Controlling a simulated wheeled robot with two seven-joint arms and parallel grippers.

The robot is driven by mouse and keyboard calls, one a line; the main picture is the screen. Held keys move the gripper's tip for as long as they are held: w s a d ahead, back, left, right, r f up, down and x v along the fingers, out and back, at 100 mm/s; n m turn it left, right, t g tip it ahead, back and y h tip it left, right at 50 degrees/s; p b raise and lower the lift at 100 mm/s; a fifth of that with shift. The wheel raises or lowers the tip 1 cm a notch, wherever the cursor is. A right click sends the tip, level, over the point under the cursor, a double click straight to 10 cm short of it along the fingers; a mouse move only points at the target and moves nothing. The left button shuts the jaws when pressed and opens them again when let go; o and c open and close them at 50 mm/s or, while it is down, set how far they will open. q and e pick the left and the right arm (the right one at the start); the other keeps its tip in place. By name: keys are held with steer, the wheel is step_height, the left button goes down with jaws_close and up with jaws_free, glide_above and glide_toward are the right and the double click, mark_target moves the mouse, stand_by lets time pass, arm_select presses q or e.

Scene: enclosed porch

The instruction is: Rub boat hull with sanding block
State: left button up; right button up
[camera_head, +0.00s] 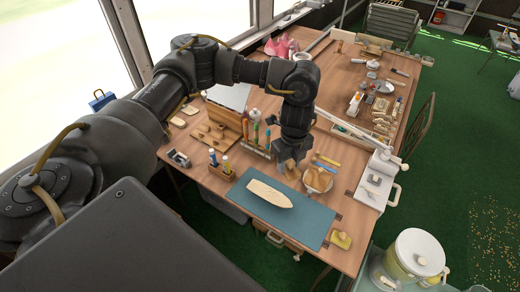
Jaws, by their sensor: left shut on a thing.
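The boat hull (269,193) is a pale wooden shape, pointed at one end. It lies on a blue-green mat (303,228) near the front edge of the table. My left gripper (290,163) is behind and above the hull, apart from it, and points down. It is shut on a small tan block (292,174), which looks like the sanding block; the fingers hide most of it. My right gripper is not in view.
A bowl (318,181) with brown contents stands right of my left gripper. Bottles (226,165), a tool rack (256,145) and a wooden board (214,136) stand to the left. A yellow item (341,240) lies at the front right corner. The mat around the hull is clear.

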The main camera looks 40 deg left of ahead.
arm_select(q)
steer(key=s+a+f+m+p, duration=0.1)
steer(key=a+f+m, duration=0.8)
steer(key=f+m, duration=0.2)
steer(key=shift+a+m, duration=0.4)
steer(key=shift+m, duration=0.4)
steer(key=shift+s+f, duration=0.1)
steer(key=shift+f, duration=0.1)
step_height(320, 180, down, 3)
steer(key=b, duration=0.3)
steer(key=shift+f, duration=0.15)
steer(key=shift+f+b, duration=0.3)
steer(key=shift+f, duration=0.05)
